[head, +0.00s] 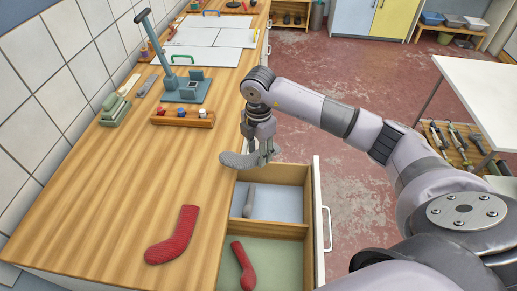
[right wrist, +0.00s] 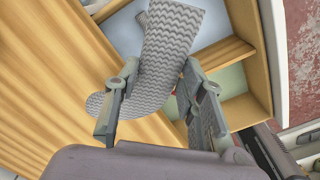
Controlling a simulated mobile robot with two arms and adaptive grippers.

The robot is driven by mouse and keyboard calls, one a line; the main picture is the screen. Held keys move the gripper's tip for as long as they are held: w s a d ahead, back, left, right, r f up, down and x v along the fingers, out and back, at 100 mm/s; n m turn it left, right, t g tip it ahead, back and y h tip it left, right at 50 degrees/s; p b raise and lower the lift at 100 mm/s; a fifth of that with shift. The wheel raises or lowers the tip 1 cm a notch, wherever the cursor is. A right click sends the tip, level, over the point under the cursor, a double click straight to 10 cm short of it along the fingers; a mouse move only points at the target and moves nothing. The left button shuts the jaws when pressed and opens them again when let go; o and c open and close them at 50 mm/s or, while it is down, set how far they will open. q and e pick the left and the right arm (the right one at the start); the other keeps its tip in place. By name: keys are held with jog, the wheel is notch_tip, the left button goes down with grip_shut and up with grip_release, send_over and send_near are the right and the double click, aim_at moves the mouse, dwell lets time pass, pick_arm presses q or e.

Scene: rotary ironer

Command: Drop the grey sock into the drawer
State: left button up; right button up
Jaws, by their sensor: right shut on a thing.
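The grey sock (head: 238,160) has a zigzag knit pattern. My right gripper (head: 262,152) is shut on it and holds it above the open drawer's far end, by the counter edge. In the right wrist view the sock (right wrist: 168,45) lies between the two fingers, its foot reaching left over the wood. The open drawer (head: 318,215) has two compartments. The far one (head: 277,205) has a pale blue-grey floor and holds a slender grey item (head: 248,200). The near one (head: 277,265) has a green floor and holds a red sock (head: 243,266). My left gripper is out of view.
Another red sock (head: 174,237) lies on the wooden counter (head: 110,220) left of the drawer. A small wooden rack (head: 182,118) and a blue-green stand (head: 186,88) are farther back. A white table (head: 485,95) stands at the right.

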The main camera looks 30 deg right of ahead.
jog(key=shift+f+b, duration=1.05)
jog(key=shift+f, duration=0.85)
jog(key=o, duration=0.9)
jog(key=shift+c, duration=0.2)
jog(key=shift+r, duration=0.1)
jog(key=shift+r, duration=0.2)
notch_tip(320, 180, up, 12)
jog(key=shift+f, duration=0.25)
